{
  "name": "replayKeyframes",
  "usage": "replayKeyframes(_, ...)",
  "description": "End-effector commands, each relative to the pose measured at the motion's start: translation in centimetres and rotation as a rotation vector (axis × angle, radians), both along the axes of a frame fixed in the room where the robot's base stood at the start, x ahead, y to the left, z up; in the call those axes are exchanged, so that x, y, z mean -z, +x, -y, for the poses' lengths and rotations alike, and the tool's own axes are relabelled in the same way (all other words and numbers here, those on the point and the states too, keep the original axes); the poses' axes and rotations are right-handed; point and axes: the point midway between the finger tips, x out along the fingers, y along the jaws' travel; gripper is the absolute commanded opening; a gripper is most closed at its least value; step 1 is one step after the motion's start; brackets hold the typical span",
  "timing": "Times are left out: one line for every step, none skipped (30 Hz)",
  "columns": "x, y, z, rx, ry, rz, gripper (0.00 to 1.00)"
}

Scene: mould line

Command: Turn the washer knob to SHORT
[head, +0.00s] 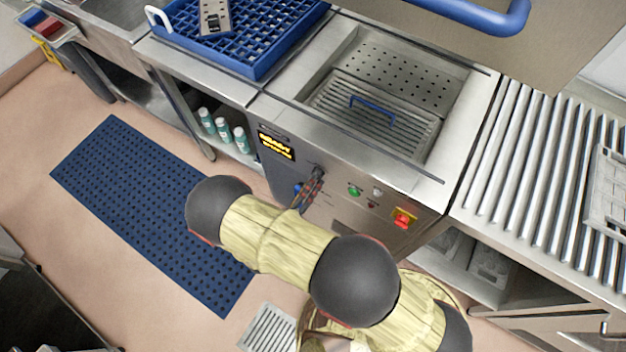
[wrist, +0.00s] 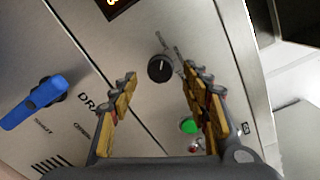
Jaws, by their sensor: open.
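The washer knob (wrist: 160,68) is a round black dial with a light pointer line, on the steel front panel in the wrist view. The labels around it are too small to read. My gripper (wrist: 158,82) is open, its two yellow-padded fingers on either side of the knob's line in the picture, apart from it.
A blue lever handle (wrist: 38,100) sits left of the knob, by a DRAIN label. A green button (wrist: 189,126) is below right of it. The red and yellow switch (head: 403,218) is farther right. A lit display (head: 277,146) is above left.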

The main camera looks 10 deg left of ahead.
Motion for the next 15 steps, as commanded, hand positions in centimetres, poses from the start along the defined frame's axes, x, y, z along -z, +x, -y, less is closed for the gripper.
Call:
replayKeyframes(0.0, -0.8, -0.5, -0.004, 0.000, 0.000, 0.47)
replayKeyframes(-0.1, -1.2, -0.6, -0.004, 0.000, 0.000, 0.47)
replayKeyframes(-0.1, -1.8, -0.8, -0.004, 0.000, 0.000, 0.47)
replayKeyframes(-0.1, -2.2, -1.0, -0.004, 0.000, 0.000, 0.47)
replayKeyframes(-0.1, -2.6, -1.1, -0.004, 0.000, 0.000, 0.47)
replayKeyframes(-0.1, -3.0, -1.3, -0.003, 0.000, 0.001, 0.47)
replayKeyframes(-0.1, -3.3, -1.4, -0.003, 0.000, 0.001, 0.47)
replayKeyframes(-0.1, -3.6, -1.5, -0.002, 0.000, 0.000, 0.47)
replayKeyframes(-0.2, -3.9, -1.6, -0.002, 0.000, 0.000, 0.47)
replayKeyframes(-0.2, -4.1, -1.6, -0.002, 0.000, 0.000, 0.47)
replayKeyframes(-0.2, -4.3, -1.7, -0.001, 0.000, 0.000, 0.47)
replayKeyframes(-0.2, -4.4, -1.7, -0.001, 0.000, 0.000, 0.47)
replayKeyframes(-0.2, -4.5, -1.7, 0.000, 0.000, 0.000, 0.47)
replayKeyframes(-0.2, -4.5, -1.7, 0.000, 0.000, 0.000, 0.47)
replayKeyframes(-0.2, -4.6, -1.7, 0.001, 0.000, 0.000, 0.47)
